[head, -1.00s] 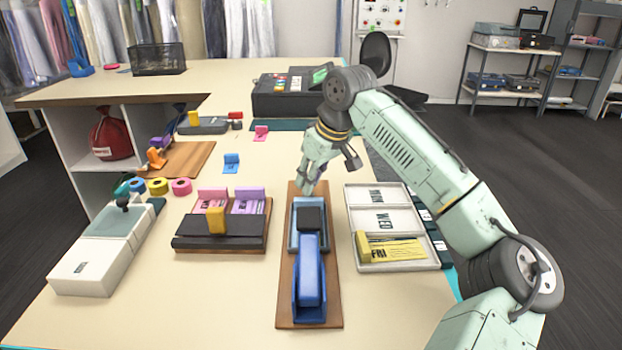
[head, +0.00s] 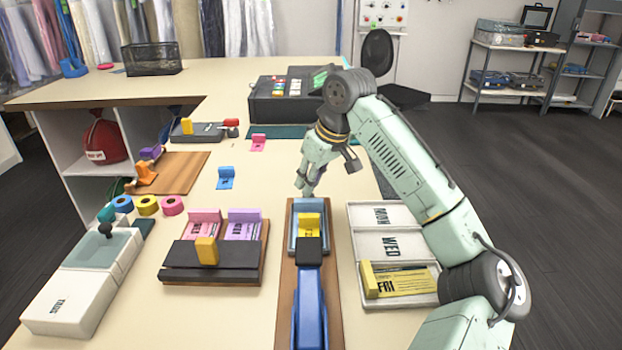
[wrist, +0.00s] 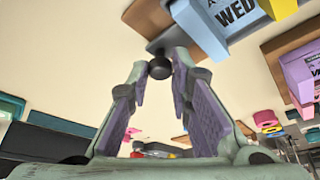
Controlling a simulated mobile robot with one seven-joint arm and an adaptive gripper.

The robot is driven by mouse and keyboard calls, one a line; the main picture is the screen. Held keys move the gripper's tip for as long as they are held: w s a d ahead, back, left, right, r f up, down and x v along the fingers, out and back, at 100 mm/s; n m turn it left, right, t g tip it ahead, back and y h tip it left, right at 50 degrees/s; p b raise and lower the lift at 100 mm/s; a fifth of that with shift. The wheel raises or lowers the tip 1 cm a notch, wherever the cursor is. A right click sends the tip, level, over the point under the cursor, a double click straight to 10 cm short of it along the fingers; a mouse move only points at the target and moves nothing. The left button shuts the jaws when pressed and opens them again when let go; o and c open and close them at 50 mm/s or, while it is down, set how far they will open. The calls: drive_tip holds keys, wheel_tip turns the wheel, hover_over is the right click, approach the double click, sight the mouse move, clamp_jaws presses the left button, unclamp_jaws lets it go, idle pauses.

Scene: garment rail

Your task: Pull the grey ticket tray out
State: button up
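The grey ticket tray (head: 292,238), blue-grey in this light, lies on a narrow wooden board (head: 288,285) in front of a blue stamping press with a black head (head: 312,252). A yellow clip (head: 309,224) stands in the tray. In the wrist view the tray (wrist: 200,30) shows at the top, with a ticket marked WED (wrist: 236,14). A dark round knob (wrist: 160,68) at its end sits between my fingertips. My gripper (head: 305,188) is at the tray's far end, its fingers (wrist: 160,66) closed in on the knob from both sides. The tray's near end is hidden by the press.
A pale sorter (head: 354,285) marked MON, WED and FRI stands right of the board. A dark holder (head: 210,262) with coloured clips is on the left. A blue clip (head: 225,178) stands farther back. The table beyond my gripper is mostly clear.

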drive_tip(key=shift+o, duration=1)
drive_tip(key=shift+w, duration=0.3)
drive_tip(key=shift+s+d+r, duration=0.1)
drive_tip(key=v, duration=1.1)
drive_tip(key=shift+r, duration=0.35)
drive_tip(key=shift+s+d, duration=0.1)
